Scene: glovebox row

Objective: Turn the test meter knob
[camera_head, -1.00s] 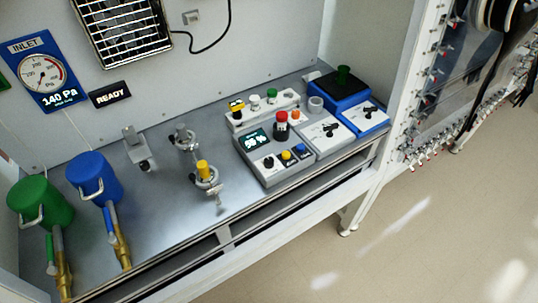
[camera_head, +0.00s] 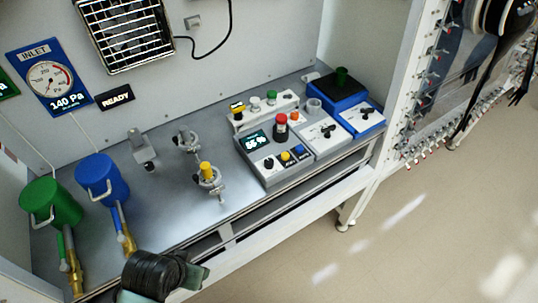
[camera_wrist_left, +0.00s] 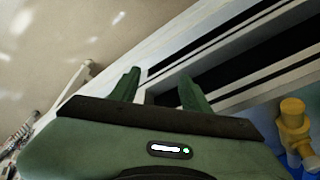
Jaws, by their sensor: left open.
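A grey meter box (camera_head: 273,158) with a lit display (camera_head: 257,140) stands on the bench in the head view. Its front panel carries a black knob (camera_head: 268,163), a yellow button (camera_head: 285,156) and a blue button (camera_head: 298,150). Two more units to its right, one grey (camera_head: 325,136) and one blue (camera_head: 363,118), have black knobs too. I cannot tell from labels which is the test meter. My left gripper shows in the wrist view (camera_wrist_left: 160,84), open and empty, in front of the bench edge. Its green-and-black wrist (camera_head: 160,275) is low in the head view, well left of the boxes.
A red-capped item (camera_head: 281,128) stands behind the meter box. Two clamp fittings, one with a yellow top (camera_head: 206,169), stand left of it. Green (camera_head: 50,202) and blue (camera_head: 102,178) canisters with brass valves are at the left. A rail (camera_head: 290,190) runs along the bench front.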

